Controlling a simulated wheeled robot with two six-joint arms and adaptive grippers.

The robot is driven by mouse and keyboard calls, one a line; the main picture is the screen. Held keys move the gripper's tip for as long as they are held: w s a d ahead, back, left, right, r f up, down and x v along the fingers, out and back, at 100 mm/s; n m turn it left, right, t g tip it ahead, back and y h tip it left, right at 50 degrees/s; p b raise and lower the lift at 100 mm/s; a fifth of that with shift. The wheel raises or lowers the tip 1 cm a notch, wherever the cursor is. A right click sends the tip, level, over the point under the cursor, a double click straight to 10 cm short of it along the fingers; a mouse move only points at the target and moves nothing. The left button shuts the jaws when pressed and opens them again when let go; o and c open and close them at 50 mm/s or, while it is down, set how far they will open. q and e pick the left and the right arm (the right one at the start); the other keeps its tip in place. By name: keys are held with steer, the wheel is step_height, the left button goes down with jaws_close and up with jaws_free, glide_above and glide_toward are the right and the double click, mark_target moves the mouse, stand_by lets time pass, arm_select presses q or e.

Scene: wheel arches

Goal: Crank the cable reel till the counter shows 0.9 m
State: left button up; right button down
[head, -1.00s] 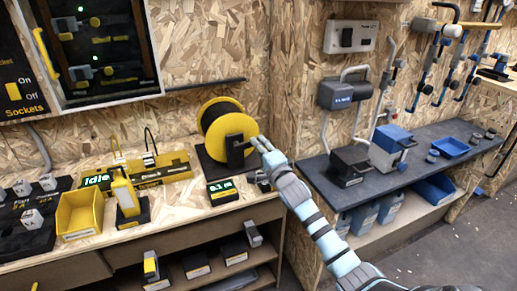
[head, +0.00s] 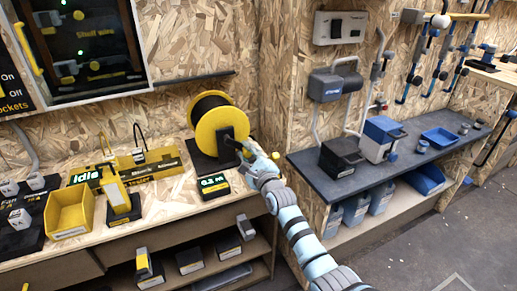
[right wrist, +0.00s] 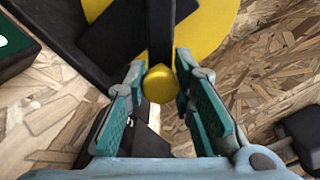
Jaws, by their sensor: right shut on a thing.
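The cable reel (head: 218,122) has yellow flanges around a dark drum and stands on a dark base on the wooden bench. Its dark crank arm (head: 230,143) points right and a little down; in the right wrist view the crank arm (right wrist: 160,35) ends in a round yellow knob (right wrist: 158,84). My right gripper (head: 246,150) is at the crank's end, and in the wrist view its teal-padded fingers (right wrist: 166,92) are shut on the knob from both sides. The counter (head: 213,186) in front of the reel shows green digits, seemingly 0.2 m. My left gripper is out of view.
Left of the reel are a yellow bin (head: 70,214), a yellow-and-black tester (head: 150,163) and a display reading Idle (head: 92,176). A dark shelf (head: 400,170) with a blue-grey machine (head: 380,138) stands right of my arm.

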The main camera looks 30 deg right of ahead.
steer(key=shift+a, duration=0.1)
stand_by(0.4)
steer(key=c, duration=1.3)
jaws_free()
steer(key=shift+c, duration=0.2)
steer(key=s, duration=1.2)
steer(key=shift+a, duration=0.15)
steer(key=shift+f, duration=0.15)
